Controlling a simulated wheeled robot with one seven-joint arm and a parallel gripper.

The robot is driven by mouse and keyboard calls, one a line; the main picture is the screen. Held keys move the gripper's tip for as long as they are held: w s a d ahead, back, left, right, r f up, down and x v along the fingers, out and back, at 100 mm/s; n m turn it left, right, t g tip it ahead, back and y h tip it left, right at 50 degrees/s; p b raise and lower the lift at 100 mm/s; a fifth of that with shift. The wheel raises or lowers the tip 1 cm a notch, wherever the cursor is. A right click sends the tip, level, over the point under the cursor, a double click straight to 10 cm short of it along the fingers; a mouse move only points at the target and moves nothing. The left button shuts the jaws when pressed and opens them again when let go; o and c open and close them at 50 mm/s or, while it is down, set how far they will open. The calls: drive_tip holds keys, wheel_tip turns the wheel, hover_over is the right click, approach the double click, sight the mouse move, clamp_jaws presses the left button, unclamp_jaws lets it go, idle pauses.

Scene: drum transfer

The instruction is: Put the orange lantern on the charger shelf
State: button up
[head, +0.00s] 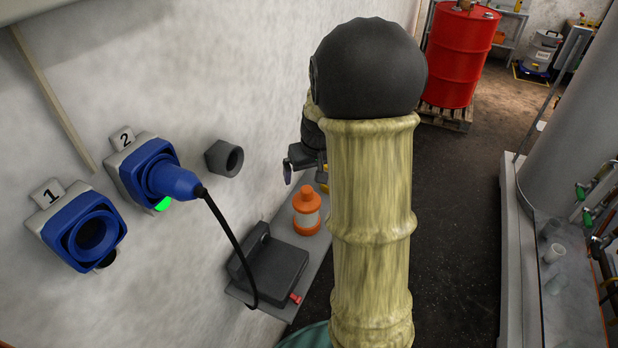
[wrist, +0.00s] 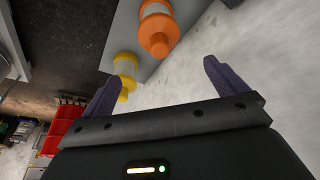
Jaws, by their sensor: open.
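The orange lantern (head: 307,212), with an orange cap and base and a pale middle, stands upright on a grey shelf (head: 318,242) along the wall. A black device, apparently the charger (head: 272,268), sits at the shelf's near end. My gripper (head: 303,165) is beyond and above the lantern, partly hidden by my arm. In the wrist view my gripper (wrist: 160,85) is open and empty, its two dark fingers wide apart. The orange lantern (wrist: 158,28) shows past the fingers, near the top edge and not between them.
A yellow lantern (wrist: 125,72) stands near the orange one, close to one finger in the wrist view. Blue sockets (head: 85,235) are on the wall; a black cable (head: 230,235) hangs from one over the charger. A red drum (head: 461,55) stands at the back. Dark floor lies right.

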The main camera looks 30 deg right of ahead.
idle(0.5)
drive_tip(key=s+a+f+n, duration=0.1)
drive_tip(key=s+a, duration=1.3)
drive_tip(key=s, duration=0.1)
drive_tip(key=shift+s+a+f+g, duration=0.15)
drive_tip(key=shift+a+f+g, duration=0.05)
drive_tip(key=shift+f+g, duration=0.2)
drive_tip(key=shift+d+r, duration=0.1)
